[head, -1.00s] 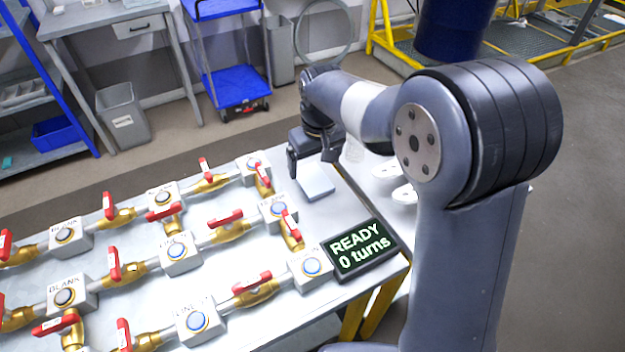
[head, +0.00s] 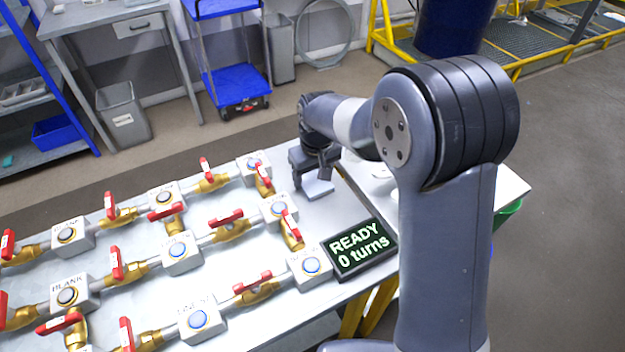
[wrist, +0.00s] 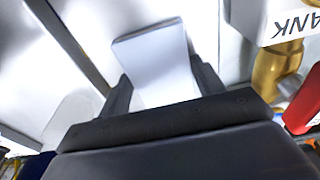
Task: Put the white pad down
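The white pad (head: 318,188) is a flat pale square piece at the far right end of the bench, below my gripper (head: 311,171). In the wrist view the pad (wrist: 158,62) lies between the two fingers of my gripper (wrist: 160,72). Both fingers appear to meet its side edges, and its far end sticks out past the fingertips. My gripper appears shut on it. The pad is at or close above the bench top (head: 335,208); I cannot tell if it touches. Its near end is hidden behind the gripper body.
Several brass valves with red levers and white button blocks (head: 280,208) fill the bench to the left. A dark display (head: 358,248) reading "READY 0 turns" lies in front of the pad. A labelled block and brass fitting (wrist: 278,65) are close right in the wrist view.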

